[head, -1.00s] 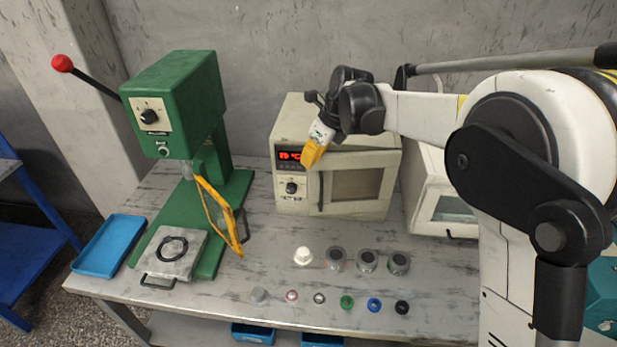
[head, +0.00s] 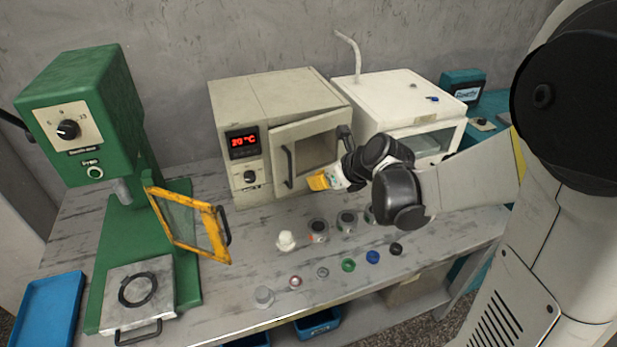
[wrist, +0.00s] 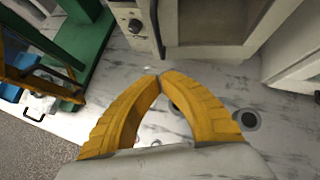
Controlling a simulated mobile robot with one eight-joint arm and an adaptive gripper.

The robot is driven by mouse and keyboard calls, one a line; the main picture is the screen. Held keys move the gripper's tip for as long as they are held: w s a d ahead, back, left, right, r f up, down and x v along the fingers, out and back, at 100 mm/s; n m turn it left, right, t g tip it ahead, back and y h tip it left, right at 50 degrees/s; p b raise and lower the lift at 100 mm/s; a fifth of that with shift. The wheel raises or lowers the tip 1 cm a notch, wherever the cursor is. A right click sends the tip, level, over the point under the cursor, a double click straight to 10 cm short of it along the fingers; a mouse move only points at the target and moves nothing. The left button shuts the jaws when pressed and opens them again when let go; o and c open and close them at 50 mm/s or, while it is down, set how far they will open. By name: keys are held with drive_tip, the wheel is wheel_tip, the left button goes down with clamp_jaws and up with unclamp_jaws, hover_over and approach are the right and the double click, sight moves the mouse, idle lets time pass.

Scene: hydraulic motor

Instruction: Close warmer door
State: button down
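The warmer (head: 290,92) is a beige box with a red temperature display, standing at the back of the bench. Its windowed door (head: 308,150) has a dark vertical handle (head: 287,167) on its left side. The door looks slightly ajar, with its left side standing out from the body. My gripper (head: 317,182) is in front of the lower part of the door, right of the handle, and appears apart from it. In the wrist view my gripper (wrist: 158,76) has its yellow fingertips together with nothing between them. The warmer's front (wrist: 210,52) lies just beyond them.
A green press (head: 90,120) with a yellow-framed guard (head: 190,225) stands at left. A white box (head: 395,98) stands right of the warmer. Several small cups and rings, including a white one (head: 286,241), lie on the bench before the warmer.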

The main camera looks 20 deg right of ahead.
sight(280, 167)
drive_tip(key=w+a+f+b, duration=0.2)
drive_tip(key=w+a+f, duration=0.1)
drive_tip(key=w, duration=0.4)
drive_tip(key=shift+w+a+f, duration=0.15)
drive_tip(key=shift+w+f, duration=0.05)
drive_tip(key=shift+f, duration=0.15)
drive_tip(key=w, duration=0.1)
drive_tip(key=w+a, duration=0.1)
drive_tip(key=w, duration=0.1)
drive_tip(key=w+a, duration=0.1)
drive_tip(key=w, duration=0.1)
drive_tip(key=shift+w+a+b, duration=0.15)
drive_tip(key=shift+b, duration=0.15)
